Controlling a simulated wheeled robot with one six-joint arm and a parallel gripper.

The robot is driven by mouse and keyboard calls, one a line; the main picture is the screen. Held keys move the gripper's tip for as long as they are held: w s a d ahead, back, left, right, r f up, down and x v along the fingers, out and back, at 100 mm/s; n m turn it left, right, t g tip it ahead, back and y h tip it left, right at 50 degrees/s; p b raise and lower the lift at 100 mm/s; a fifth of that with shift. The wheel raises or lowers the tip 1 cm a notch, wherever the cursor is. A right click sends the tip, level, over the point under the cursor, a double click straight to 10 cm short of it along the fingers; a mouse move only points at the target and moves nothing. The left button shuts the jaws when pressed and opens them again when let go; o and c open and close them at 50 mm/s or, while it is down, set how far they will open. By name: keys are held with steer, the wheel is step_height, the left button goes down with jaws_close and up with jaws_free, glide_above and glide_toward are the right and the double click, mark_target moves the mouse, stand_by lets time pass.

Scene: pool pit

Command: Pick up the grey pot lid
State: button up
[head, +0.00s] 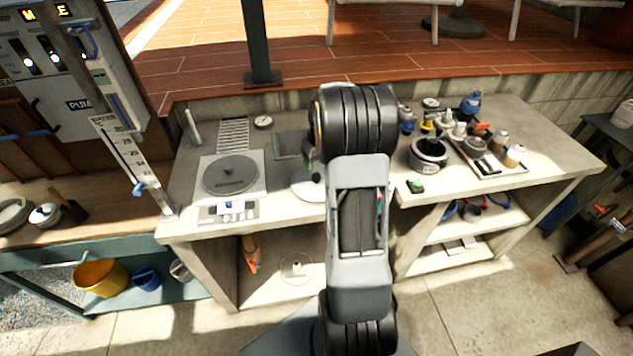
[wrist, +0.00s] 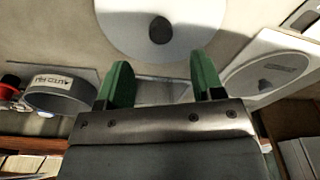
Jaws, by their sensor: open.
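The grey pot lid (wrist: 130,32) is a pale round disc with a dark knob (wrist: 160,30) in its middle. It lies at the top centre of the wrist view, its upper part cut off by the frame. In the head view the lid (head: 304,191) lies on the counter, mostly hidden behind my arm. My gripper (wrist: 162,80) is open and empty, with green fingers spread apart. In the wrist view the knob lies beyond the fingertips, roughly in line with the gap between them.
A white square unit with a grey round plate (head: 230,174) sits left of the lid on the counter (head: 275,215). A grey ring-shaped container (head: 430,152) and a tray of small bottles (head: 490,165) stand to the right. A grey rectangular panel (head: 291,145) lies behind the lid.

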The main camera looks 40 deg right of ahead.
mark_target(316, 175)
steer(key=shift+w+f+p, duration=0.15)
steer(key=shift+f+p, duration=0.15)
steer(key=shift+f, duration=0.95)
steer(key=shift+w+f+p, duration=0.2)
steer(key=shift+f+p, duration=0.15)
steer(key=shift+f, duration=0.85)
steer(key=shift+w+f+p, duration=0.15)
steer(key=shift+f+p, duration=0.15)
steer(key=shift+f, duration=0.95)
steer(key=shift+c, duration=0.4)
jaws_close()
steer(key=shift+r, duration=0.1)
steer(key=shift+r+b, duration=0.4)
steer(key=shift+r, duration=0.1)
steer(key=s+a+r+b, duration=0.2)
steer(key=s+a+r, duration=0.1)
steer(key=s+r, duration=0.3)
steer(key=s+a+r+b, duration=0.2)
steer(key=s+a+r, duration=0.1)
steer(key=s+r, duration=0.2)
steer(key=shift+s+a+r, duration=0.25)
steer(key=shift+s+r, duration=0.15)
steer(key=shift+s, duration=0.4)
